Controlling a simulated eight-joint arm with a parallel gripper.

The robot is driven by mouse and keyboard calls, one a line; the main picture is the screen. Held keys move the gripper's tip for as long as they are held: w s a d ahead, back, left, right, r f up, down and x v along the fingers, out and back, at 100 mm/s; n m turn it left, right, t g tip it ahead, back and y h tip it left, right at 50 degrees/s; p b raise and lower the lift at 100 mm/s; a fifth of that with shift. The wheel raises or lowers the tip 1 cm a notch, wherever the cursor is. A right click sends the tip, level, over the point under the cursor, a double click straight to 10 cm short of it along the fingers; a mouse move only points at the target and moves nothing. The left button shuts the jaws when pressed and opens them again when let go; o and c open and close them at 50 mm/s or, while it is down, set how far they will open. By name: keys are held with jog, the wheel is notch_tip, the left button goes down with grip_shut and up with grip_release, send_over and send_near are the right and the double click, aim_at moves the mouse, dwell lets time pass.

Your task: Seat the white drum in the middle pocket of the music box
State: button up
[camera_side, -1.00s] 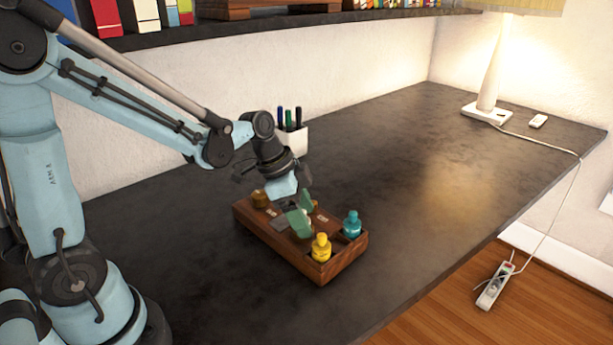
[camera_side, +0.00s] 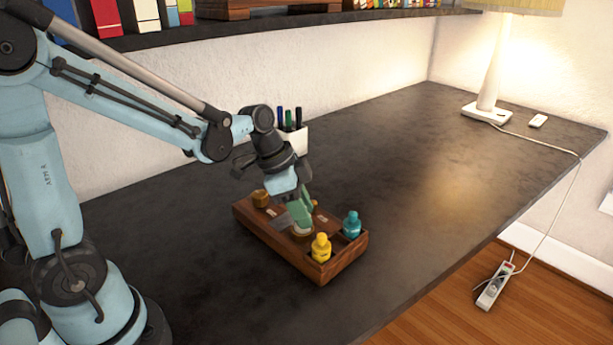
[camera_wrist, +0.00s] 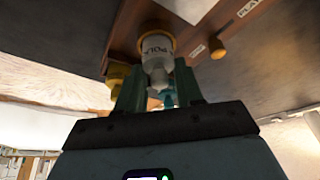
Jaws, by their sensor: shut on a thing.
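The music box (camera_side: 284,255) is a dark wooden box on the desk. My gripper (camera_side: 302,212), with green fingers, is over its middle. In the wrist view, my gripper (camera_wrist: 158,88) is shut on the white drum (camera_wrist: 157,58), with one finger on each side. The drum has dark lettering. Its far end meets a round brass-coloured ring (camera_wrist: 147,38) in the wooden top; I cannot tell how deep it sits. In the side view the fingers mostly hide the drum.
A pen cup (camera_side: 294,140) stands behind. The desk to the right (camera_side: 430,180) is clear.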

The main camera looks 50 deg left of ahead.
jog(key=shift+r, duration=0.45)
notch_tip(320, 180, up, 2)
jog(key=shift+r, duration=0.1)
jog(key=s+d+r+m+g+y, duration=0.1)
jog(key=s+d+r+m+g, duration=0.25)
jog(key=d+m, duration=0.7)
jog(key=s+d+r+m+g+y, duration=0.2)
jog(key=d+r+m+g, duration=0.25)
jog(key=m, duration=1.15)
jog(key=shift+w+a+f, duration=1.3)
jog(key=shift+w+f, duration=0.05)
jog(key=shift+f, duration=0.6)
jog(key=shift+w+a+f, duration=1.3)
jog(key=shift+f, duration=0.7)
jog(key=shift+w+a+f, duration=1.3)
jog(key=shift+w+f, duration=0.05)
jog(key=shift+f, duration=0.6)
jog(key=shift+f, duration=0.15)
